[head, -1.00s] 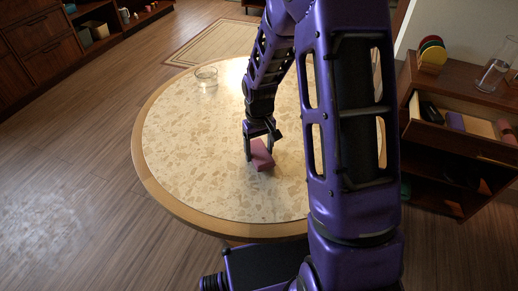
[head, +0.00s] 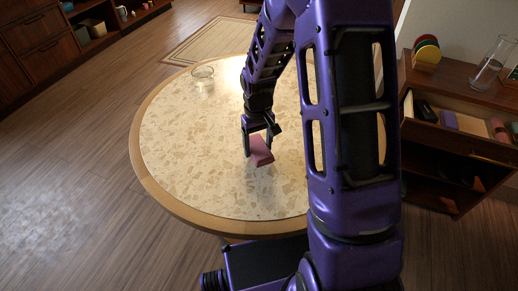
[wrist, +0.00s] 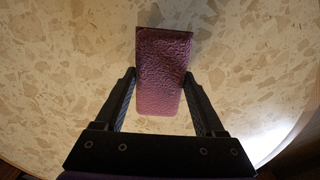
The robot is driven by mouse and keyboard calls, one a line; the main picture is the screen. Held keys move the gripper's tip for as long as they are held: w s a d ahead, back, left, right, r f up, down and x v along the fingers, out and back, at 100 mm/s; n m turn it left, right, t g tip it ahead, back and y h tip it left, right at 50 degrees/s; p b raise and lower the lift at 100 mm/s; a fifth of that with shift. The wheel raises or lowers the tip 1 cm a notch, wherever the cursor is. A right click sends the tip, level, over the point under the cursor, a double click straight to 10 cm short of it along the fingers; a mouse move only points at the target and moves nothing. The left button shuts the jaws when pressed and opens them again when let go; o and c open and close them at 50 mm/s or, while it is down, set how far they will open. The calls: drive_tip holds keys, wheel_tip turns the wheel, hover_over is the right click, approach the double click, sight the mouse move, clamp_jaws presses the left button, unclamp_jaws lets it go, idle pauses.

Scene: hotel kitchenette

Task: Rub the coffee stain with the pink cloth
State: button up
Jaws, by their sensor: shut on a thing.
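The pink cloth (head: 261,152) is a folded, rectangular pad over the round, speckled cream tabletop (head: 190,150). My gripper (head: 260,137) points down and is shut on the cloth. In the wrist view the cloth (wrist: 163,70) sits between the two fingers (wrist: 157,88), its long side reaching out past their tips. I cannot tell whether the cloth touches the tabletop or hangs just above it. No coffee stain shows in either view; my arm and the cloth hide part of the table.
A clear glass dish (head: 203,75) stands near the table's far left edge. At right, an open drawer (head: 440,127) holds several items, with a glass vase (head: 492,65) and a rack of coloured discs (head: 427,48) above. The table's left side is clear.

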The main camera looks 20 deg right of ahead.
drive_tip(key=shift+r+p, duration=1.8)
drive_tip(key=shift+r, duration=0.95)
